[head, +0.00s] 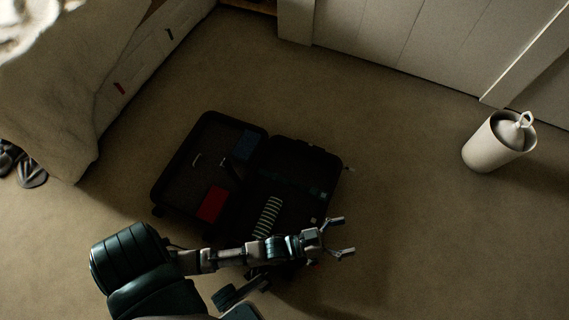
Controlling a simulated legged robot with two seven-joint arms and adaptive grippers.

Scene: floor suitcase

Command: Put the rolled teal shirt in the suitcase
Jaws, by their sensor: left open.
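The open black suitcase (168,180) lies on the carpet, its two halves spread side by side. My left gripper (343,237) is open and empty, over or beside the suitcase's lower right corner, with its fingers pointing right. My left forearm crosses in front of the suitcase's near edge and hides part of it. I cannot make out a rolled teal shirt with certainty. My right gripper does not show.
The suitcase holds a red item (212,204), a dark blue item (246,145) and a striped roll (267,217). A pale bin (492,146) stands at the right. A bed (60,90) is at the left, with dark shoes (30,172) beside it. Carpet right of the suitcase is clear.

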